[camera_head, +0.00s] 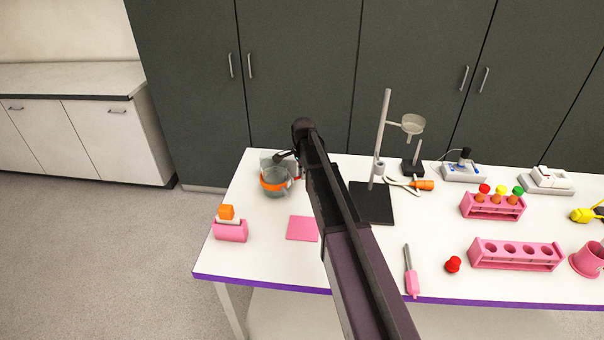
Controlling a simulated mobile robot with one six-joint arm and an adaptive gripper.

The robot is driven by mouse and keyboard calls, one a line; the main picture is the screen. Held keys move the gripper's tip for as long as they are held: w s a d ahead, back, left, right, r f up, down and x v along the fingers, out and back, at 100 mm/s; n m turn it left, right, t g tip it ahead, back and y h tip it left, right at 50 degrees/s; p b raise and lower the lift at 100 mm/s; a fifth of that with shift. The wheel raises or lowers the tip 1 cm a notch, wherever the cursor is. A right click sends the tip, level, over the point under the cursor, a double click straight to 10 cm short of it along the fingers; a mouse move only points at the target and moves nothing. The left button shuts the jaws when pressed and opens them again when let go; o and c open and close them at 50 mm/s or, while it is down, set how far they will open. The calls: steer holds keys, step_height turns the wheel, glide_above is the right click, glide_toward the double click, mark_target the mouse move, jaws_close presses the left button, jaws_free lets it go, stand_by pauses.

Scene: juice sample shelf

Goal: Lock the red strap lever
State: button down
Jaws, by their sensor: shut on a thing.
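A clear glass vessel (275,186) with an orange-red strap (270,187) around its middle stands at the back left of the white table. A small red piece (297,178) sticks out at the strap's right side; it may be the strap lever, but it is too small to tell how it is set. My gripper (281,157) is at the vessel's upper right edge, beside my dark arm. It is shut on part of the vessel; the exact spot is too small and partly hidden to tell.
A pink holder with an orange top (230,230) and a pink mat (302,228) are in front of the vessel. A black-based stand (372,205) is right of my arm. Pink racks (516,253) and a pink mug (587,259) are at the right.

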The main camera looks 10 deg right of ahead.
steer(key=shift+w+n, duration=0.1)
steer(key=shift+n, duration=0.2)
steer(key=n, duration=0.1)
steer(key=w+n, duration=0.1)
steer(key=n, duration=0.3)
steer(key=shift+w+a, duration=0.25)
steer(key=shift+a, duration=0.15)
steer(key=n, duration=0.3)
steer(key=a+n, duration=0.1)
steer(key=shift+w+a+n, duration=0.1)
steer(key=shift+w+n, duration=0.2)
steer(key=shift+w, duration=0.1)
steer(key=c, duration=0.7)
jaws_free()
